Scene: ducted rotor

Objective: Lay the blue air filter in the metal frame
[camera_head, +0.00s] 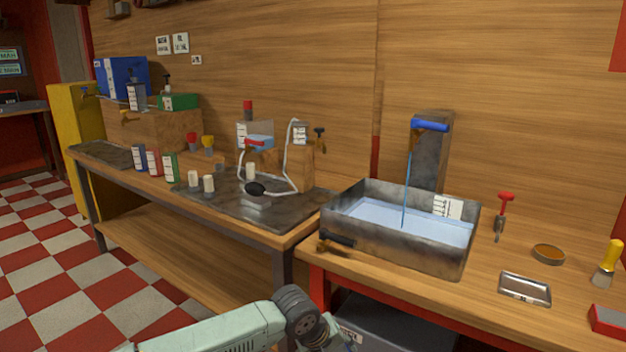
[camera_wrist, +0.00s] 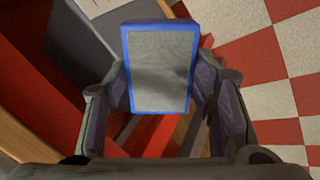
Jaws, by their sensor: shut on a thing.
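The blue air filter (camera_wrist: 158,72), a flat rectangle with a blue rim and a grey middle, is in the wrist view. My gripper (camera_wrist: 160,92) is shut on it, with one finger at each long side. In the head view only part of my arm shows at the bottom; the gripper and filter are out of sight there. A shallow silver rectangular piece (camera_head: 525,289) lies on the right bench; it looks like the metal frame, but I cannot be sure.
A metal basin (camera_head: 400,228) with water running from a blue tap (camera_head: 429,125) stands left of the silver piece. A round amber dish (camera_head: 548,254), a yellow-handled brush (camera_head: 608,262), a red-handled tool (camera_head: 503,212) and a red box (camera_head: 608,320) lie around it.

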